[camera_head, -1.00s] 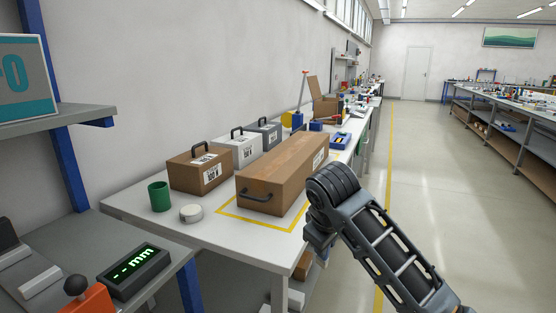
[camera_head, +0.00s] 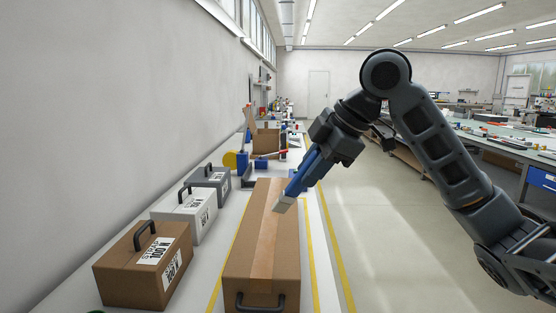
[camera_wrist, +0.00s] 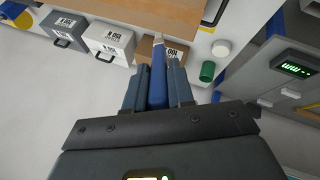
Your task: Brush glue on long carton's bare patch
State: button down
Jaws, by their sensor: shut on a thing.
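The long carton (camera_head: 283,255) is a brown box with a paler strip along its top and a dark handle on its near end. It lies on the white bench; its side shows in the wrist view (camera_wrist: 165,14). My gripper (camera_head: 308,168) is shut on a blue-handled brush (camera_head: 300,181), which slants down to the left. The brush's pale tip (camera_head: 284,204) appears over the carton's top; I cannot tell whether it touches. In the wrist view the blue handle (camera_wrist: 157,82) sits between the fingers. I cannot clearly pick out the bare patch.
A brown case (camera_head: 130,283), a white case (camera_head: 178,221) and a grey case (camera_head: 206,190) stand left of the carton. A green cup (camera_wrist: 207,71) and a white round thing (camera_wrist: 221,48) are on the bench. Yellow tape borders the carton. The floor at right is clear.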

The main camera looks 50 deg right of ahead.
jog(key=shift+w, duration=0.15)
jog(key=shift+f, duration=0.2)
jog(key=shift+f+b, duration=2)
jog(key=shift+f, duration=0.25)
